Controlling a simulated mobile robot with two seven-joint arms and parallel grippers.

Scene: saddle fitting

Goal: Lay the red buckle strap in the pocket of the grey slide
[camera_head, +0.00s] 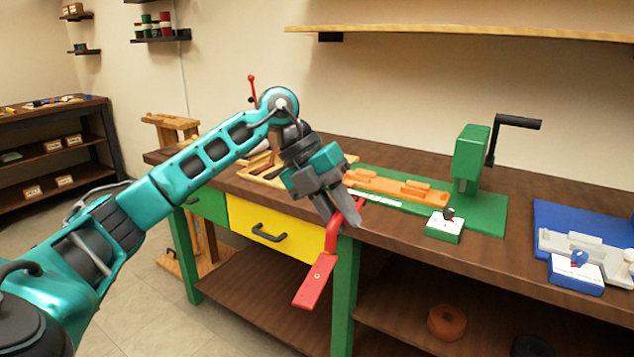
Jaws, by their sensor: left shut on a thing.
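My left gripper (343,215) is shut on the red buckle strap (316,280). The strap hangs tilted in front of the workbench's front edge, its broad flat end lowest; the fingers hide part of its upper end. The grey slide (567,242) lies on a blue base (551,217) at the right of the bench, well to the right of the gripper and apart from the strap. I cannot make out its pocket clearly. My right gripper is not in view.
A green press (472,155) with a black crank stands on a green base (487,213) holding an orange piece (395,184). A small green box (443,230) and a blue-and-white box (577,275) stand near the front edge. Brown bench top (505,258) is free between them.

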